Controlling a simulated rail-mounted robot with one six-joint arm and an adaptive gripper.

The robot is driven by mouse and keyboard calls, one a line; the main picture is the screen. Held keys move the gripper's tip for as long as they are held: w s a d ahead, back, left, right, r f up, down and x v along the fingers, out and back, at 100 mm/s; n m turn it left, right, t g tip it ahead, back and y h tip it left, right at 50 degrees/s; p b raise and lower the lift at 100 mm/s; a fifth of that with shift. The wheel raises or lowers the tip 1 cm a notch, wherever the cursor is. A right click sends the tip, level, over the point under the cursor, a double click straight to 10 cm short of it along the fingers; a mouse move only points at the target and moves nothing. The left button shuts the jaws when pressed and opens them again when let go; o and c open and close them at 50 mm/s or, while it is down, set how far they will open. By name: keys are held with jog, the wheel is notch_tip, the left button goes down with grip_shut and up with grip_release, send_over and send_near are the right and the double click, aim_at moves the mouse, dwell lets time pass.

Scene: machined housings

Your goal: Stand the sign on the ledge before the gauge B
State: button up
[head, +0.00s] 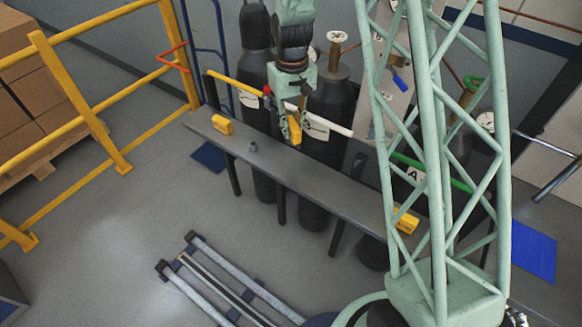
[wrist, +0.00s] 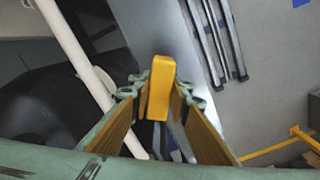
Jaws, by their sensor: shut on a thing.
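My gripper (head: 293,138) is shut on a yellow sign (wrist: 160,85), which sits between its fingertips in the wrist view. In the head view the gripper hangs above the ledge (head: 310,190), close to the dark cylinders, and the sign is partly hidden by the fingers. The ledge also shows beneath the sign in the wrist view (wrist: 192,45). A label B (head: 378,37) is on the pale panel behind, near a round gauge (head: 335,36); I cannot tell whether they belong together. A label A (head: 413,174) is farther right.
Yellow blocks stand on the ledge at left (head: 222,125) and right (head: 405,221). A yellow and white bar (head: 325,123) runs behind the gripper. Dark cylinders (head: 328,110) stand behind the ledge. The ledge's middle looks clear.

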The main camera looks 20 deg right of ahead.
jog(key=s+d+f+n, duration=0.1)
jog(key=s+f+n, duration=0.1)
jog(key=s, duration=0.4)
jog(key=s+d+f+n, duration=0.1)
jog(key=s+f+n, duration=0.1)
jog(key=s, duration=0.4)
jog(key=s+d+f+n, duration=0.2)
jog(key=s+f, duration=0.1)
jog(key=s, duration=0.3)
jog(key=shift+d+b, duration=0.1)
jog(key=shift+b, duration=0.3)
jog(key=shift+w, duration=0.1)
send_over(291, 167)
jog(key=shift+s+d+f, duration=0.15)
jog(key=shift+s+f, duration=0.2)
jog(key=shift+f, duration=0.4)
jog(key=shift+w, duration=0.15)
jog(key=shift+w+b, duration=0.25)
jog(key=shift+b, duration=0.05)
jog(key=shift+f+b, duration=0.3)
jog(key=shift+f, duration=1.5)
jog(key=shift+f, duration=0.15)
